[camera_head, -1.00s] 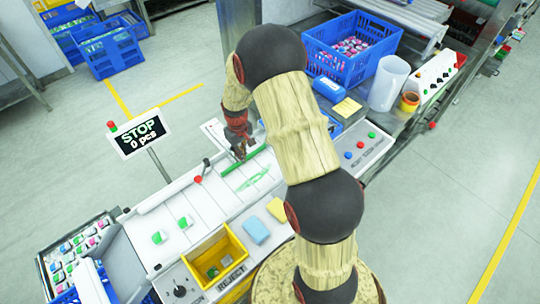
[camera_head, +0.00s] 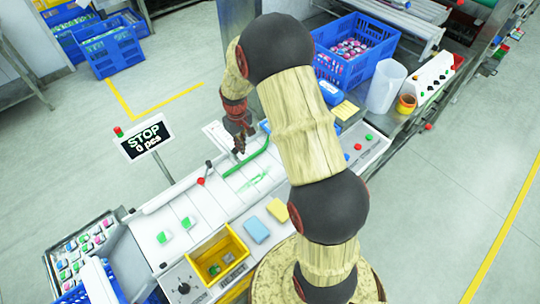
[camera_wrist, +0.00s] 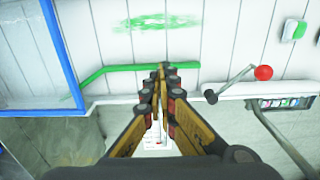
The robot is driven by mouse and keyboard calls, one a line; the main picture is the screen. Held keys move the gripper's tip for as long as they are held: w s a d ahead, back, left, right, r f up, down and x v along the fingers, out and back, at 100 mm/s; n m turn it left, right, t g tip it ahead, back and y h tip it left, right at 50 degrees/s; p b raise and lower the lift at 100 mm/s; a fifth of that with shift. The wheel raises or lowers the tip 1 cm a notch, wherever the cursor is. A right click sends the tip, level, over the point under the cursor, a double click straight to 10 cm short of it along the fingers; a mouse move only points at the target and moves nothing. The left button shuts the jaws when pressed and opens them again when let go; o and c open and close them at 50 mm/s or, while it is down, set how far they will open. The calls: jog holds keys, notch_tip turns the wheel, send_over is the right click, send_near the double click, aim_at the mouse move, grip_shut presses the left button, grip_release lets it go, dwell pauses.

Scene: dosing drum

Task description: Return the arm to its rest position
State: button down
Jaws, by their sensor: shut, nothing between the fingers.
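My arm (camera_head: 308,125) reaches up across the middle of the head view and bends over toward the white conveyor (camera_head: 190,205). My gripper (camera_head: 239,148) hangs near the conveyor's far edge, close to the green rail (camera_head: 250,165). In the wrist view my gripper (camera_wrist: 160,72) has its fingers together and empty, with the tips overlapping the green rail (camera_wrist: 110,70) in the picture. I cannot tell whether they touch it. A red-knobbed lever (camera_wrist: 263,73) is to the right of the fingers.
A sign reading STOP (camera_head: 145,137) stands left of the gripper. A yellow reject bin (camera_head: 207,270), blue and yellow cloths and a control panel line the near side. Open floor lies at left.

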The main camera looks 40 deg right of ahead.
jog(key=shift+r, duration=0.15)
dwell(0.4)
jog(key=s+a+r+t+b, duration=0.2)
jog(key=s+a+r+b, duration=0.2)
jog(key=s+r, duration=0.2)
jog(key=s+a+r+t+b, duration=0.1)
jog(key=s+a+r+b, duration=0.3)
jog(key=s, duration=0.7)
jog(key=s+a+r+t+b, duration=0.2)
jog(key=s+a+r+b, duration=0.3)
jog(key=s+r, duration=0.3)
jog(key=shift+s+a+t, duration=0.3)
jog(key=shift+s+a, duration=0.2)
jog(key=shift+a, duration=0.05)
dwell(0.3)
